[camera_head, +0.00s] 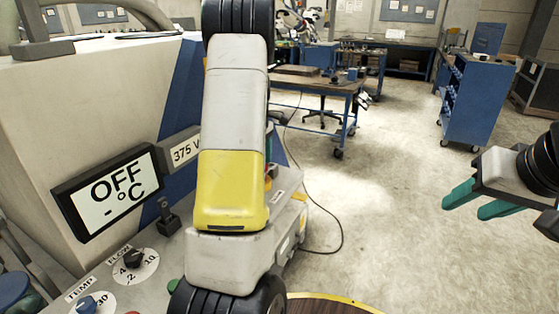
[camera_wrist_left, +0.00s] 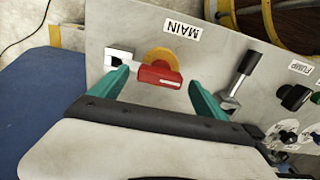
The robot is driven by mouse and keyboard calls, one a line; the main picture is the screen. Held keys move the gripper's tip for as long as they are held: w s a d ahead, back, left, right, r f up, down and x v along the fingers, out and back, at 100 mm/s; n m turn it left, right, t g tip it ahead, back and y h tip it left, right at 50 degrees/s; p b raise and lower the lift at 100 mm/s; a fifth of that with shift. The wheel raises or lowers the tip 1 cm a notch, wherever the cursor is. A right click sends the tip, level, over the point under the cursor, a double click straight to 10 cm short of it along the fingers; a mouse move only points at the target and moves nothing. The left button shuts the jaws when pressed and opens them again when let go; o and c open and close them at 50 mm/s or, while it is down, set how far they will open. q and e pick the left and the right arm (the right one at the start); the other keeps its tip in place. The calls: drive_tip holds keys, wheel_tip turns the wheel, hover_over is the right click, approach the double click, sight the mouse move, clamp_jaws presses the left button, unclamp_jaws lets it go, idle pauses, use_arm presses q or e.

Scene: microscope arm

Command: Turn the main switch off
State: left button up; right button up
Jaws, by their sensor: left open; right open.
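The main switch (camera_wrist_left: 160,76) shows in the left wrist view as a red handle on a round yellow plate, fixed to a grey panel (camera_wrist_left: 215,45). The label MAIN (camera_wrist_left: 182,29) appears upside down above it. My left gripper (camera_wrist_left: 158,78) is open, with one teal finger to each side of the red handle; I cannot tell whether either touches it. In the head view my left arm hides most of that gripper and the switch. My right gripper (camera_head: 482,201) is open and empty at the right edge of the head view, over the floor, far from the panel.
A black-handled lever (camera_wrist_left: 246,68) and a PUMP knob (camera_wrist_left: 295,97) stand on the panel right of the switch. The head view shows a display reading OFF (camera_head: 113,190), a 375 V display (camera_head: 182,150) and a FLOW knob (camera_head: 133,258). Open floor lies to the right.

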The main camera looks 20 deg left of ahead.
use_arm(q)
wheel_tip(320, 180, up, 7)
drive_tip(key=shift+f, duration=0.15)
idle(0.4)
drive_tip(key=shift+d, duration=0.15)
drive_tip(key=s+d+r+m+t+h, duration=0.1)
drive_tip(key=s+d+r+m+t, duration=0.2)
drive_tip(key=s+d+r+m, duration=0.65)
drive_tip(key=s+d+r+m+t+h, duration=0.1)
drive_tip(key=s+d+m+t, duration=0.2)
drive_tip(key=s+d+m, duration=0.5)
drive_tip(key=s+d, duration=0.4)
drive_tip(key=s, duration=0.4)
drive_tip(key=shift+s+r, duration=0.15)
